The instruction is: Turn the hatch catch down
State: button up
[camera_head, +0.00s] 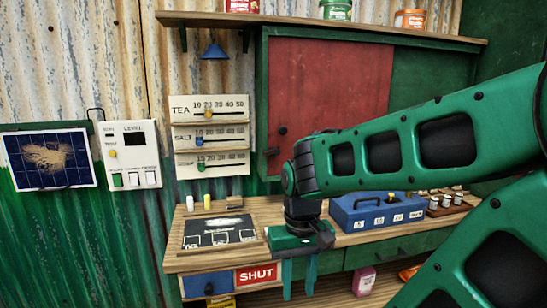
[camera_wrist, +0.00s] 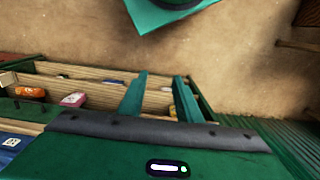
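The red hatch panel (camera_head: 325,90) sits in a green wall cabinet above the counter in the head view. A small dark knob (camera_head: 283,131) is on its lower left. A dark catch-like piece (camera_head: 271,151) is just below it on the green frame; its exact turn is too small to tell. My gripper (camera_head: 299,288) points down in front of the counter's front edge, well below the hatch and apart from it. In the wrist view its two fingers (camera_wrist: 160,82) stand apart with nothing between them. My arm covers the cabinet's lower right part.
The wooden counter (camera_head: 245,210) holds a dark board (camera_head: 219,232), a blue box (camera_head: 375,211) and small jars. Slider scales (camera_head: 209,108) hang left of the hatch. A SHUT sign (camera_head: 256,275) is on the counter front. Bare floor (camera_wrist: 70,25) shows in the wrist view.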

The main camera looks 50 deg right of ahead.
aim_at(277, 153)
jog(key=shift+o, duration=0.5)
jog(key=w+d+r+n+t+h, duration=0.2)
jog(key=w+d+t, duration=0.35)
jog(key=w, duration=0.55)
jog(key=w+d+r+n+t+h, duration=0.1)
jog(key=w+d+r+t, duration=0.35)
jog(key=w, duration=0.65)
jog(key=w+d+r+m+t+h, duration=0.25)
jog(key=d+r+t+h, duration=0.4)
jog(key=d, duration=0.75)
jog(key=shift+g, duration=0.45)
jog(key=w+d+r, duration=0.1)
jog(key=w, duration=0.2)
jog(key=w+d+r, duration=0.1)
jog(key=w+d, duration=0.1)
jog(key=w, duration=0.1)
jog(key=w+d, duration=0.2)
jog(key=w, duration=0.1)
jog(key=shift+w+d+r, duration=0.1)
jog(key=shift+w+r, duration=0.15)
jog(key=shift+r, duration=0.15)
jog(key=shift+c, duration=0.3)
grip_shut()
